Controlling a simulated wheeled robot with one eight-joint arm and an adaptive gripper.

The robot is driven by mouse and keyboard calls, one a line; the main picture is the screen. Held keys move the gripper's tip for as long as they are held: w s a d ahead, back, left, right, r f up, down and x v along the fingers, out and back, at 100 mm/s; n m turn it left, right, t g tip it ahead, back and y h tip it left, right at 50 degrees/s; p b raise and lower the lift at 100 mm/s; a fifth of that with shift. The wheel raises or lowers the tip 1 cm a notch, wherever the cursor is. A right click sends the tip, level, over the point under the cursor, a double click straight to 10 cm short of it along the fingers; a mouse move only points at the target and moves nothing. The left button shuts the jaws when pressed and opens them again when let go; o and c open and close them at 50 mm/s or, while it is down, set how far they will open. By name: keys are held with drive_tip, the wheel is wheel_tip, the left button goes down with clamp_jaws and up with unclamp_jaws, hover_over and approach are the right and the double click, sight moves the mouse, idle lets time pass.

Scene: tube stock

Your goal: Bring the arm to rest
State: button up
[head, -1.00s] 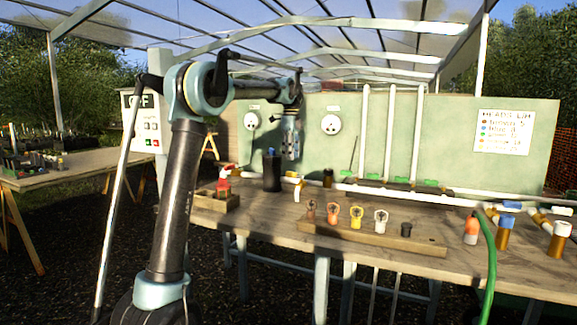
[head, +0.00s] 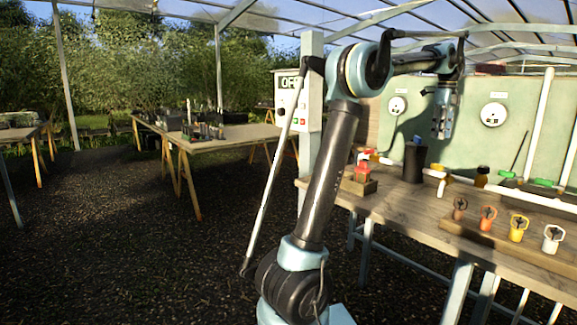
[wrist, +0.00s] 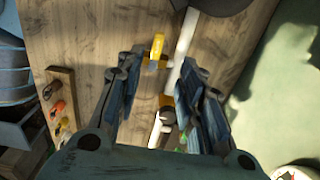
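My gripper (head: 441,122) hangs fingers-down over the back of the workbench (head: 405,200), in front of the green panel. The wrist view shows its two fingers (wrist: 162,62) spread apart with a clear gap between them and nothing held. Through that gap I see a white pipe (wrist: 184,45) with yellow fittings (wrist: 156,48), lower down on the bench. My arm is raised, bent at the elbow, and reaches right across the bench's back left part.
A dark upright cylinder (head: 414,162) stands left of and below my gripper. A red piece sits in a wooden box (head: 358,186). A wooden rack (head: 490,240) holds several coloured fittings. Another table (head: 215,140) stands left, with open dark ground between.

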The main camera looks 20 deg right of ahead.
drive_tip(key=w+a+n, duration=0.3)
drive_tip(key=w+a, duration=0.1)
drive_tip(key=a, duration=0.5)
drive_tip(key=w+a+n, duration=0.4)
drive_tip(key=w+a, duration=0.1)
drive_tip(key=a, duration=0.4)
drive_tip(key=a+f+n, duration=0.3)
drive_tip(key=a+n, duration=0.1)
drive_tip(key=a, duration=0.7)
drive_tip(key=a+f+n, duration=0.3)
drive_tip(key=a+n, duration=0.1)
drive_tip(key=a, duration=0.7)
drive_tip(key=s+a+f+n+t, duration=0.1)
drive_tip(key=s+a+f+n, duration=0.3)
drive_tip(key=a, duration=0.4)
drive_tip(key=s+a+f+n, duration=0.2)
drive_tip(key=a+f+n, duration=0.2)
drive_tip(key=a+f, duration=0.35)
drive_tip(key=s+a+f+n+t, duration=0.1)
drive_tip(key=s+a+f+n, duration=0.8)
drive_tip(key=f, duration=0.7)
drive_tip(key=s+a, duration=0.2)
drive_tip(key=s, duration=0.1)
drive_tip(key=shift+a+f, duration=0.15)
drive_tip(key=shift+a, duration=0.15)
